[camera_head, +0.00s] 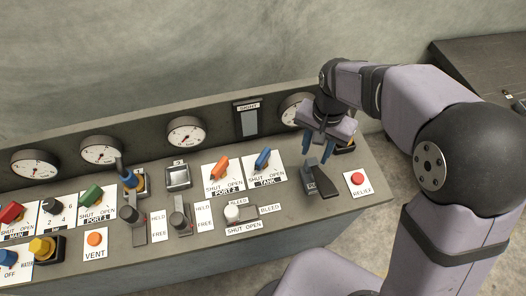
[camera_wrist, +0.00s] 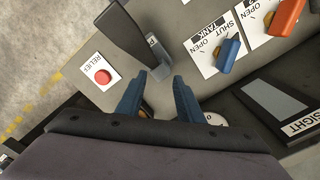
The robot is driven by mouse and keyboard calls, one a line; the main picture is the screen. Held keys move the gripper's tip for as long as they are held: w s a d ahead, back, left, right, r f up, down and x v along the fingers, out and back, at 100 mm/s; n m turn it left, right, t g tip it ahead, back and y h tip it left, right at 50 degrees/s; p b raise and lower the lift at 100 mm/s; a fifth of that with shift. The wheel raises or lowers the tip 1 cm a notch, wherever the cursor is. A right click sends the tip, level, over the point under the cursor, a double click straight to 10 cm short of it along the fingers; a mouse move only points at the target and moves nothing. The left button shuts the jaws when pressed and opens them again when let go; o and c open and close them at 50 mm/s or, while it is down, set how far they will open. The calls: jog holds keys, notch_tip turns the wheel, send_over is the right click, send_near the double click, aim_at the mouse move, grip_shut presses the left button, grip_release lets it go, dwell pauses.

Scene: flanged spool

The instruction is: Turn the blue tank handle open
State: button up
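The blue tank handle (camera_head: 262,158) sits on a white plate marked SHUT, OPEN and TANK, right of the orange port 2 handle (camera_head: 220,167). It lies slanted across its plate. The blue handle also shows in the wrist view (camera_wrist: 228,54), right of the fingers and farther from the wrist. My gripper (camera_head: 317,147) hangs above the panel to the right of the tank handle, apart from it. In the wrist view its two blue fingers (camera_wrist: 158,97) are spread with nothing between them, so it is open and empty.
A black lever (camera_head: 323,181) stands just below my gripper in the head view. The red relief button (camera_head: 357,179) is to its right. The sight window (camera_head: 247,118) and gauges line the back wall. Several other handles and knobs fill the panel's left.

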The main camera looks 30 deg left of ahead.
send_over(263, 155)
jog(key=shift+f+p, duration=0.15)
jog(key=shift+p, duration=0.25)
jog(key=shift+f+p, duration=1.2)
jog(key=shift+f, duration=2.5)
grip_shut()
